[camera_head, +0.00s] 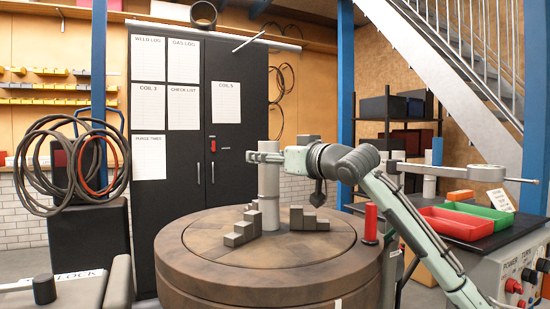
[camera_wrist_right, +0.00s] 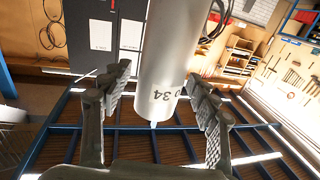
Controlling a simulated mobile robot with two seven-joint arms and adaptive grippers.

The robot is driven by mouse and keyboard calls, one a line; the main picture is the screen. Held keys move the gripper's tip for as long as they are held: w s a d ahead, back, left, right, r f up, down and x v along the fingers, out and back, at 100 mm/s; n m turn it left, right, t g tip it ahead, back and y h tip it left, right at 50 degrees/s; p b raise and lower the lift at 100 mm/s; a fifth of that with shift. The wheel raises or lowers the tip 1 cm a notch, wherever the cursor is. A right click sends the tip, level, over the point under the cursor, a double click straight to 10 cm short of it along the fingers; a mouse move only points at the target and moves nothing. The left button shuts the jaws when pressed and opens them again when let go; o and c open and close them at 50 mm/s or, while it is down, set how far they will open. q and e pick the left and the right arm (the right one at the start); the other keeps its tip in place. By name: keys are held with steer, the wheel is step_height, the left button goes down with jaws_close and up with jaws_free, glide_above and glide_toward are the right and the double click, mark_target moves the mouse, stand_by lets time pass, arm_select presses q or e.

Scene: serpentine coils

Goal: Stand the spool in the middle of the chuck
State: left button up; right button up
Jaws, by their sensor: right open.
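The spool (camera_head: 268,200) is a light grey cylinder. In the head view it stands upright near the middle of the round brown chuck (camera_head: 200,240). Grey stepped jaws (camera_head: 242,231) sit around it on the chuck top, some apart from it. My right gripper (camera_head: 266,157) is at the upper part of the spool, reaching in from the right. In the right wrist view the spool (camera_wrist_right: 168,60), with dark digits on its side, is between the fingers of the right gripper (camera_wrist_right: 158,90). The fingers are open, with a gap visible on the left. My left gripper is not in view.
A red cylinder (camera_head: 371,223) stands at the chuck's right edge. To the right are a red tray (camera_head: 460,226), a green tray (camera_head: 483,213) and a grey horizontal arm on a post (camera_head: 470,173). A dark cabinet (camera_head: 190,130) stands behind. The chuck's front surface is clear.

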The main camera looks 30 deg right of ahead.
steer(key=shift+s, duration=0.35)
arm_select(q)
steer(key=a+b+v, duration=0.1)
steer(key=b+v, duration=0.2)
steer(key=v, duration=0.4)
arm_select(e)
steer(key=s+d, duration=0.1)
steer(key=s, duration=1)
steer(key=shift+d, duration=0.3)
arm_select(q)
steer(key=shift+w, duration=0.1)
arm_select(e)
steer(key=shift+s, duration=0.1)
steer(key=shift+c, duration=0.2)
